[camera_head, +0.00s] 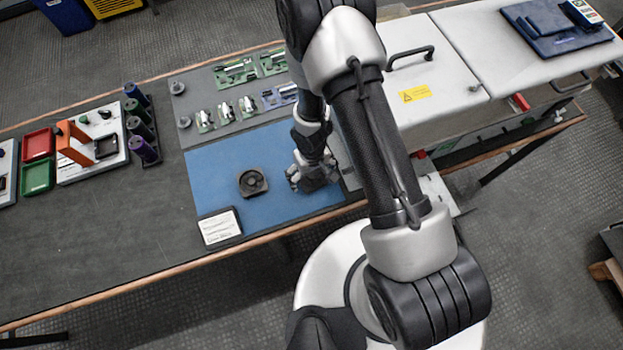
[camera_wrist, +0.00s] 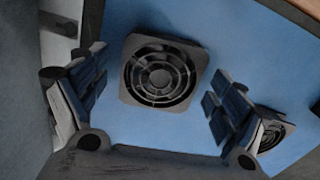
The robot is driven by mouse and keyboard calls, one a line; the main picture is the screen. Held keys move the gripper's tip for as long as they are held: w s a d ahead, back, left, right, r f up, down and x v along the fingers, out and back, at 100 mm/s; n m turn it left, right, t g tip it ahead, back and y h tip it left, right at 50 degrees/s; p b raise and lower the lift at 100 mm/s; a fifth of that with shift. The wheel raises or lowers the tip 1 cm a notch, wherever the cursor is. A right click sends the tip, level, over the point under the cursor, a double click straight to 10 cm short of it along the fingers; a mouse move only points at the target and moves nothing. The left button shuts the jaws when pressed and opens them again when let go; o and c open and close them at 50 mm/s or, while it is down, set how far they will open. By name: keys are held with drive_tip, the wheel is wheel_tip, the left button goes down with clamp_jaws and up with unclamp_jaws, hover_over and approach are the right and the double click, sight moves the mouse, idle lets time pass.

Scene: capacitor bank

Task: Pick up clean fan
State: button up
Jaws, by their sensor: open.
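A dark square fan (camera_wrist: 163,72) with a round ringed grille lies flat on the blue mat (camera_wrist: 205,25) in the wrist view, between my open fingers (camera_wrist: 156,92). The fingers appear apart from it. A second fan (camera_wrist: 273,128) is at the lower right, partly hidden behind the right finger. In the head view, one dark fan (camera_head: 253,182) lies mid-mat, and my gripper (camera_head: 314,178) is over the mat to its right, hiding what is below it. I cannot tell from the frames which fan is clean.
A white card (camera_head: 220,227) lies at the mat's front left corner. Small green boards (camera_head: 236,72) lie on a grey panel behind the mat. A white cabinet (camera_head: 440,75) with a handle stands close right of my arm. The bench's front left (camera_head: 100,250) is clear.

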sight(311, 176)
drive_tip(key=shift+r, duration=0.1)
drive_tip(key=c, duration=1.2)
wheel_tip(311, 176, up, 20)
drive_tip(key=p, duration=2)
